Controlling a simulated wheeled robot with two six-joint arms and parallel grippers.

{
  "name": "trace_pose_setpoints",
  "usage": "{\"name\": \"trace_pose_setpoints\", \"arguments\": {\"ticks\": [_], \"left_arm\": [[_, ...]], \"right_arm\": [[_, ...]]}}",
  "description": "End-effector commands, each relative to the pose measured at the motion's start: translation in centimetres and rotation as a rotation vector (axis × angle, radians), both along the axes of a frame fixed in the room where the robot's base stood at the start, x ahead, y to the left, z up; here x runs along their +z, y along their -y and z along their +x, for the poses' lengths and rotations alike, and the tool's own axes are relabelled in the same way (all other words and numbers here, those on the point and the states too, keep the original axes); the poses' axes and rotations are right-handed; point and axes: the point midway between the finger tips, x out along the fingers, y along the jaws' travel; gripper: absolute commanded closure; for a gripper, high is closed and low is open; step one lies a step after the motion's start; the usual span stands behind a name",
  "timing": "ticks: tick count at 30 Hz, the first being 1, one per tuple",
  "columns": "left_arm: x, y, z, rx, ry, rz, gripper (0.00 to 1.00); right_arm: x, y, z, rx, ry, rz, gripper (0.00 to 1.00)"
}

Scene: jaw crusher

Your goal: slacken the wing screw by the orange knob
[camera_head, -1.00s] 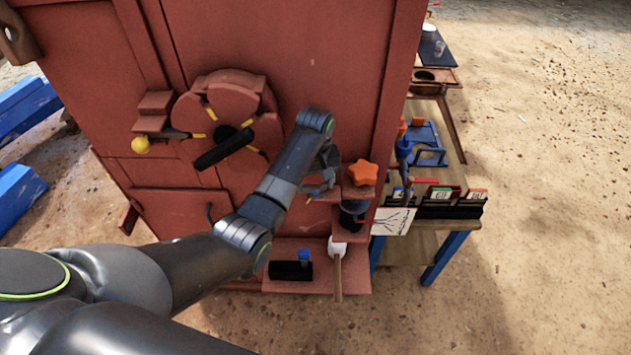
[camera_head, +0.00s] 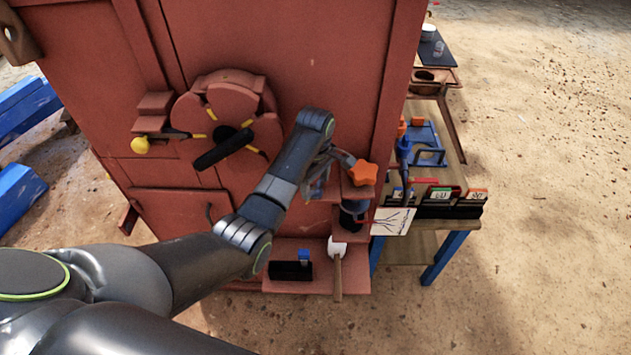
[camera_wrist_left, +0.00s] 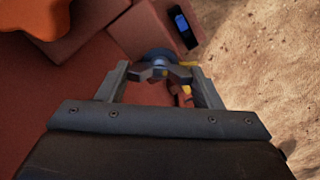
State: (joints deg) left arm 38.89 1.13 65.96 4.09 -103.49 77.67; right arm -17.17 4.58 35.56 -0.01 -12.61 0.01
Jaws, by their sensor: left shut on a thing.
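The orange star-shaped knob (camera_head: 362,173) sits on a reddish block on the right part of the machine's front. It shows in part at the top left of the left wrist view (camera_wrist_left: 45,14). My left gripper (camera_head: 328,170) is just left of the knob, apart from it. In the left wrist view my gripper's two fingers (camera_wrist_left: 160,78) are on either side of the grey wing screw (camera_wrist_left: 160,72) and shut on its wings. The finger contact is small and partly hidden in the head view. My right gripper is not in view.
A handwheel with a black grip (camera_head: 224,148) and a yellow ball knob (camera_head: 140,145) are left of my arm. Below are a ledge with a black box (camera_head: 290,271) and a white-headed tool (camera_head: 337,250). A table (camera_head: 450,160) with several items stands right.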

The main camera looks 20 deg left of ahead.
Motion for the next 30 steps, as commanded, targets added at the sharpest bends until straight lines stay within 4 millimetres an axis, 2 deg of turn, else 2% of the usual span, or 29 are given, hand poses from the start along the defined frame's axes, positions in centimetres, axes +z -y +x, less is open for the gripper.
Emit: {"name": "trace_pose_setpoints", "arguments": {"ticks": [15,16,21,30], "left_arm": [[0.06,-0.07,0.08,0.022,0.003,0.001,0.63],[0.06,-0.07,0.08,0.022,0.003,0.001,0.39],[0.04,-0.05,0.05,0.021,0.002,0.001,0.18],[0.20,-0.03,0.12,0.020,0.001,0.001,0.18]], "right_arm": [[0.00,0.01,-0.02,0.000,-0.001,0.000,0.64],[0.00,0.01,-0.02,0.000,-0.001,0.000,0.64],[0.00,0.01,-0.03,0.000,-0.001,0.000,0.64],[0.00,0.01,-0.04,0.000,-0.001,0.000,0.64]]}}
